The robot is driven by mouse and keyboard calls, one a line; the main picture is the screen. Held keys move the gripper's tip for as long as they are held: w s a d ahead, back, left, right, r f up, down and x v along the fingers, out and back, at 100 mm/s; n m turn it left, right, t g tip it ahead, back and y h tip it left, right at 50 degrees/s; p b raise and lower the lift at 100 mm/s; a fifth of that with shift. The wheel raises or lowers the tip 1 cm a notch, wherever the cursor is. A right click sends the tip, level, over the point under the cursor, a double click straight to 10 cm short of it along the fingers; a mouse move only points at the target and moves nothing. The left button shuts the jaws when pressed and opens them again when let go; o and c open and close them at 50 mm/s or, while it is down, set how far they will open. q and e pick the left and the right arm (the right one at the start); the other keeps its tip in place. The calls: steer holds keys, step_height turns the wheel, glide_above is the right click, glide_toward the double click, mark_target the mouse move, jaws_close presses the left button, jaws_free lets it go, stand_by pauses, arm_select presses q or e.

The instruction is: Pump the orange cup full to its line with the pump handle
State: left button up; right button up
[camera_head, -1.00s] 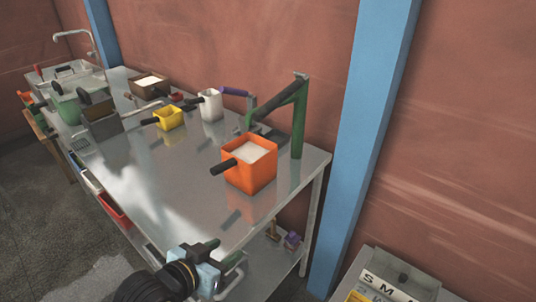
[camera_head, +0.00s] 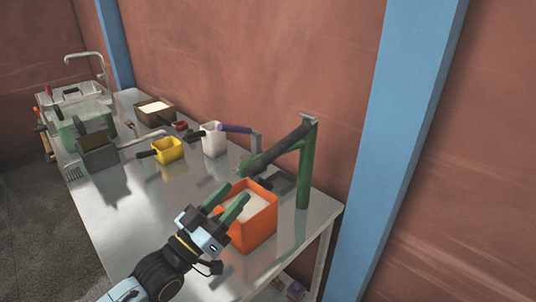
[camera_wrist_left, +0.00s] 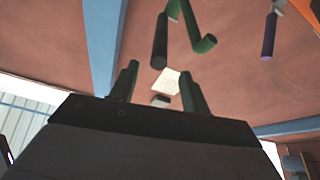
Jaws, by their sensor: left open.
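The orange cup (camera_head: 262,226) stands on the metal table, with white powder visible inside. Its dark side handle is hidden behind my gripper. The pump has a green post (camera_head: 304,172) behind and right of the cup. Its handle (camera_head: 272,153) slants down to the left from the post's top, above the cup's far side. A dark grip (camera_wrist_left: 159,42) and green tubing (camera_wrist_left: 197,28) show in the left wrist view. My left gripper (camera_head: 233,196) is open and empty, with its green fingers over the cup's near left side, below the handle's end.
A white cup (camera_head: 213,140) with a purple handle behind it and a yellow cup (camera_head: 168,150) stand further left. Grey and brown boxes and a sink lie at the far end. A blue pillar (camera_head: 405,130) rises at right. The table's middle is clear.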

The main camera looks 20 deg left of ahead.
mark_target(265, 160)
arm_select(q)
steer(key=p+x, duration=0.1)
steer(key=x, duration=0.9)
steer(key=shift+w+r, duration=0.1)
steer(key=shift+r, duration=0.05)
steer(key=shift+w+d+r, duration=0.1)
steer(key=shift+w, duration=0.2)
steer(key=shift+w+p, duration=0.15)
steer(key=shift+p, duration=0.15)
steer(key=shift+d, duration=0.1)
jaws_close()
arm_select(e)
steer(key=shift+s+r, duration=0.5)
steer(key=shift+r, duration=0.35)
